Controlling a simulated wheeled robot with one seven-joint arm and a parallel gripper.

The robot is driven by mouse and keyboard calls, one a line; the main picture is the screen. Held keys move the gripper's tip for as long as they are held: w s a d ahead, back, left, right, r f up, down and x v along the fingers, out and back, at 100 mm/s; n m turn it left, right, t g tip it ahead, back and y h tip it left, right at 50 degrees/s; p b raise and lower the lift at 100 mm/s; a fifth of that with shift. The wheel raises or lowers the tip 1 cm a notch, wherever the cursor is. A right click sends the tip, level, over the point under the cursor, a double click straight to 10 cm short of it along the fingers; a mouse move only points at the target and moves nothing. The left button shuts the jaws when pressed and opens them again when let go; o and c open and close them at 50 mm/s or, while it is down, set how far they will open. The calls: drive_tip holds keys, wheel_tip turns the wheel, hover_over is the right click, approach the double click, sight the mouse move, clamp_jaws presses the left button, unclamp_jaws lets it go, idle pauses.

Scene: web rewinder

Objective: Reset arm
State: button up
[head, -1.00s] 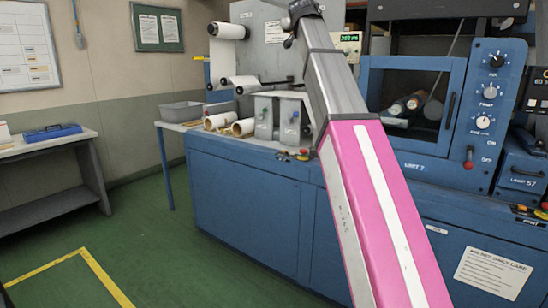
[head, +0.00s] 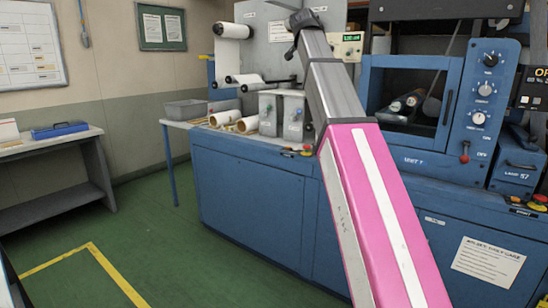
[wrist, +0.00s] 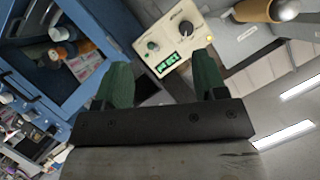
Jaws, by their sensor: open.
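My arm, grey and pink, reaches up across the middle of the head view. Its end is small and dark at the top of that view, in front of the grey machine panel (head: 282,50). In the wrist view my gripper (wrist: 160,82) shows two green fingers spread wide apart, with nothing between them. Beyond the fingers is a pale control box (wrist: 168,50) with a green display and knobs. The fingers look apart from it.
A blue cabinet (head: 250,205) bears white rolls (head: 235,31) on the panel, and a blue-framed chamber (head: 412,95) stands at right. A grey bin (head: 185,109) sits on a side table. A grey bench (head: 50,165) stands at far left. Green floor (head: 150,230) is clear at front left.

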drive_tip(key=s+d+f+n+g+y, duration=0.1)
drive_tip(key=s+f+n+g, duration=0.15)
drive_tip(key=f, duration=1.95)
drive_tip(key=s+d+f+n+g+y, duration=0.15)
drive_tip(key=f+n+g, duration=0.25)
drive_tip(key=f, duration=1.9)
drive_tip(key=s+f+n+g+y, duration=0.1)
drive_tip(key=s+f+g, duration=0.1)
drive_tip(key=s+f, duration=0.6)
drive_tip(key=s+f+n+g+y, duration=0.1)
drive_tip(key=s+f+n+g, duration=0.1)
drive_tip(key=s+f, duration=0.6)
drive_tip(key=s+d+f+n+g+y, duration=0.1)
drive_tip(key=s+f, duration=0.7)
drive_tip(key=f, duration=0.9)
drive_tip(key=shift+s+g, duration=0.3)
drive_tip(key=shift+g, duration=0.25)
